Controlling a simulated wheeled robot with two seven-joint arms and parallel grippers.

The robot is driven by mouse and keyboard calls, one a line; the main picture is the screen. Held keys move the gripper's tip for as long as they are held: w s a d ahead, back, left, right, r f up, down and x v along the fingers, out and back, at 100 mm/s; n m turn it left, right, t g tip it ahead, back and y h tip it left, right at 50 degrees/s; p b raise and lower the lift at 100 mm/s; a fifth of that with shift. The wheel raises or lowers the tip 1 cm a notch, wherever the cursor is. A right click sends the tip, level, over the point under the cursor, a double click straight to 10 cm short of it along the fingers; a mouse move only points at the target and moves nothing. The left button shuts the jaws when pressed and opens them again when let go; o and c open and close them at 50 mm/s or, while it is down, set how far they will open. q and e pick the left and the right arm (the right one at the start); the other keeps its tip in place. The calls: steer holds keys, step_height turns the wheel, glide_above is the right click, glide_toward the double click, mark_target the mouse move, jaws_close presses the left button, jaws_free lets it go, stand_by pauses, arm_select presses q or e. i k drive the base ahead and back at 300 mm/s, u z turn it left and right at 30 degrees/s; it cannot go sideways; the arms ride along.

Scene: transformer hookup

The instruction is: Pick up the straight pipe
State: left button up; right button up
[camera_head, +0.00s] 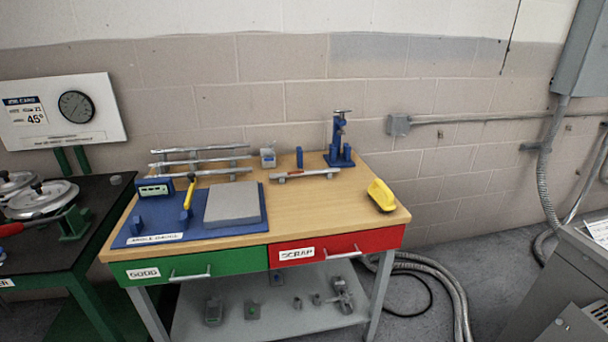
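Several straight grey pipes (199,149) lie roughly level, one behind another, on small supports at the back left of the wooden workbench (300,215). Another short straight bar or pipe (312,173) lies at the back middle on small supports, with a bit of red near it. I cannot tell which of these is the straight pipe meant. Neither of my grippers shows in this view.
A blue angle gauge board (150,232) with a grey plate (233,204) fills the bench's left front. A blue clamp stand (340,145) and a yellow tool (381,195) are at the right. Green (150,273) and red (370,242) drawers sit below. The right front top is clear.

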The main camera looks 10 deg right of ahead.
mark_target(295, 173)
steer(key=k, duration=0.55)
steer(key=z, duration=1.25)
steer(key=i, duration=0.9)
steer(key=z, duration=0.65)
steer(key=i, duration=0.85)
steer(key=u, duration=1.05)
steer(key=i, duration=0.65)
steer(key=u, duration=0.75)
